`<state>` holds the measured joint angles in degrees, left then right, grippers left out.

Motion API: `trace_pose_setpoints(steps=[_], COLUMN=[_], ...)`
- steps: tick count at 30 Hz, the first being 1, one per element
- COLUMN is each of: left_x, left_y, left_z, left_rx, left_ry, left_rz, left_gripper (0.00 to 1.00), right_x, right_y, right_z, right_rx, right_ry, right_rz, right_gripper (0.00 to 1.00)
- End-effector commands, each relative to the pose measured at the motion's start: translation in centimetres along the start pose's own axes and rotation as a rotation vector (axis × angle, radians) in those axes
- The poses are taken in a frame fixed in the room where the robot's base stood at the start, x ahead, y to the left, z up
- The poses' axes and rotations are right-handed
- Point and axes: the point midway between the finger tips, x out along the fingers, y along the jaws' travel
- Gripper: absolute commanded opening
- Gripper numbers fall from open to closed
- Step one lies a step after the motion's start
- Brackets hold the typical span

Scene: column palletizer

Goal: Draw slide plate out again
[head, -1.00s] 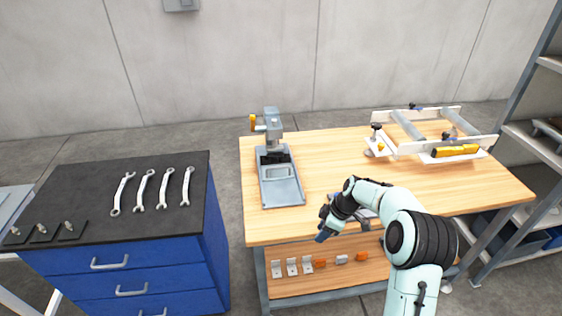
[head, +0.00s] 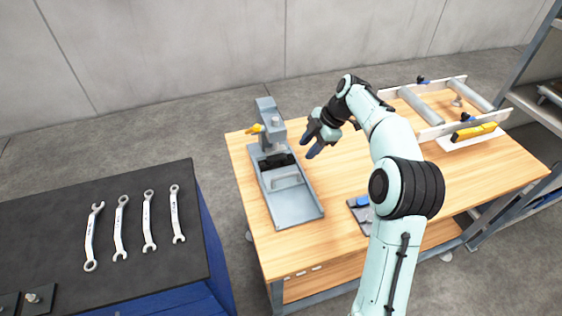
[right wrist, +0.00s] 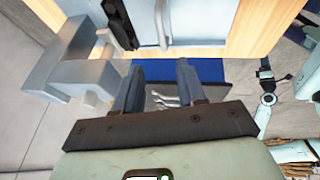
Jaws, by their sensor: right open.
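A grey press fixture (head: 268,125) with a yellow lever stands on the left part of the wooden bench. Its long grey tray (head: 298,212) reaches toward the bench's front edge. A lighter plate with a raised grip (head: 285,178) lies in the tray, in front of a black block (head: 276,161) under the press head. I cannot tell for sure which part slides. My right gripper (head: 314,143) is open and empty, above the bench just right of the press. In the right wrist view its fingers (right wrist: 158,72) are apart, with the press (right wrist: 65,75) at left and the tray (right wrist: 205,22) above. My left gripper is not in view.
A blue cabinet with a black top (head: 130,275) holds several wrenches (head: 148,220) at left. A white frame with rollers (head: 445,130) and a yellow level stands at the back right. A dark plate with a blue part (head: 358,203) lies beside my right arm.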

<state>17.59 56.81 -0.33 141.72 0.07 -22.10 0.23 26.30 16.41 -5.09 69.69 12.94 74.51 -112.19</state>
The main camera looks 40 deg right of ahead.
Motion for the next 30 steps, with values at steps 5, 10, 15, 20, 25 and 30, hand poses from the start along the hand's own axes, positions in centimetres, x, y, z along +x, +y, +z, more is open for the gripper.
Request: trace_pose_setpoints(steps=[5,10,15,20,25,30], left_x=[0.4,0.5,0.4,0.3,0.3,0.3], left_y=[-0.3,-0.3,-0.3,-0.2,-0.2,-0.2], left_z=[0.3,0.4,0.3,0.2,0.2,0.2], left_rx=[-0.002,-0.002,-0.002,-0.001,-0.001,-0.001], left_ry=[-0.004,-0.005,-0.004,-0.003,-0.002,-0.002], left_rz=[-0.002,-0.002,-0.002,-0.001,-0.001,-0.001], left_gripper=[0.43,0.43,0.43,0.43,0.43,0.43], right_x=[2.8,6.5,9.8,11.9,12.9,13.1], right_y=[-0.2,-0.1,-0.1,0.0,0.0,0.0], right_z=[0.0,-0.1,-0.1,-0.1,-0.1,-0.1], right_rx=[0.0,0.0,0.001,0.001,0.001,0.001], right_ry=[0.002,0.003,0.002,0.002,0.001,0.0], right_rz=[-0.005,-0.006,-0.005,-0.003,-0.001,0.0], right_gripper=[0.4,0.4,0.4,0.4,0.4,0.4])
